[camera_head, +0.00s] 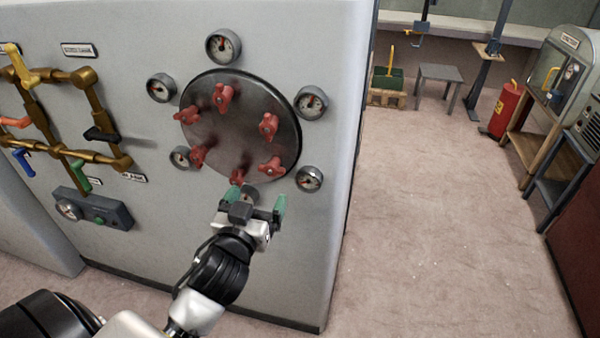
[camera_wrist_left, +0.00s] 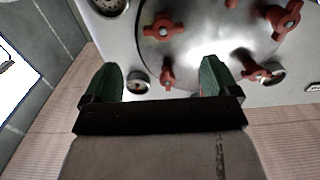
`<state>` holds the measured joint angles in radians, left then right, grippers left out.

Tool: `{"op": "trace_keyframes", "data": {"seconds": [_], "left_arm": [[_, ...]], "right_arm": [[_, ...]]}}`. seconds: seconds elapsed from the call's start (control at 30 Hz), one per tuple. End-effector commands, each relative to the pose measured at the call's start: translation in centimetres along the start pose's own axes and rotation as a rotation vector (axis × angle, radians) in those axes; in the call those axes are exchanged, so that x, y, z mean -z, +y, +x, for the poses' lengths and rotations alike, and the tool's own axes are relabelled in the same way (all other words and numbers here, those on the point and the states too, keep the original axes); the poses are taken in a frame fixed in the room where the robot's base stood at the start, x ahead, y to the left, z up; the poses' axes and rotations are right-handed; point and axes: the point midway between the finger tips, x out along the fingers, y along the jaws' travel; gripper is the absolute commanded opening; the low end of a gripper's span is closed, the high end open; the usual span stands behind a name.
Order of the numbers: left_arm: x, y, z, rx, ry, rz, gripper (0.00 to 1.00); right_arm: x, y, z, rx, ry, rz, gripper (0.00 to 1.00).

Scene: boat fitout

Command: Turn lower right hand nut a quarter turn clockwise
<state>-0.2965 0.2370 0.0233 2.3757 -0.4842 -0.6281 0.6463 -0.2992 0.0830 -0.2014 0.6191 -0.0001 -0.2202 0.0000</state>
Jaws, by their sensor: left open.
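A round dark metal plate (camera_head: 240,130) on the grey panel carries several red winged nuts. The lower right nut (camera_head: 270,165) is on the plate's lower right edge; it appears to be the upper-middle red nut in the left wrist view (camera_wrist_left: 165,27). The bottom nut (camera_head: 237,175) sits just left of it, close above one fingertip in the head view. My left gripper (camera_head: 258,198) is below the plate, its green fingers apart and nothing between them. It is apart from the lower right nut. My right gripper is not in view.
Brass pipes with coloured levers (camera_head: 100,135) are at left, above a grey gauge box (camera_head: 92,208). The floor (camera_head: 430,230) right of the panel is clear.

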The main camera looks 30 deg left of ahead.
Motion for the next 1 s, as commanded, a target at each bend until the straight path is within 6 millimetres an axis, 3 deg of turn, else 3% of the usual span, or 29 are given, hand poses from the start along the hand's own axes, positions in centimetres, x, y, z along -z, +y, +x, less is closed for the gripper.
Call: {"op": "trace_keyframes", "data": {"seconds": [0.3,0.5,0.7,1.0], "left_arm": [[0.3,0.0,5.4,0.0,0.002,0.004,0.89],[0.1,0.0,8.7,-0.001,0.0,0.003,0.89],[-0.1,0.0,10.3,-0.002,-0.002,0.003,0.89],[-0.1,0.1,10.4,-0.002,-0.002,0.002,0.89]], "right_arm": [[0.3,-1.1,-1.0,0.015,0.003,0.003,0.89],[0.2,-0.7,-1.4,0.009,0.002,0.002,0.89],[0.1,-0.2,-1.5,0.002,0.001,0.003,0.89],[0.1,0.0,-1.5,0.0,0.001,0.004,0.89]]}}
